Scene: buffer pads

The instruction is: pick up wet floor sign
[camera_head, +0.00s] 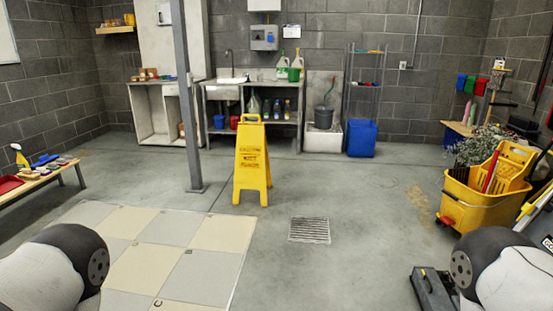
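A yellow wet floor sign (251,168) stands upright on the grey concrete floor, a little left of the middle of the view. Parts of my two arms show at the lower left and lower right corners.
A grey post (186,110) stands left of the sign. A checkered tile mat (170,250) lies in front at left, and a floor drain (309,230) to the right. A yellow mop bucket (482,198) stands at right, a low bench (38,180) at left. Floor between is clear.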

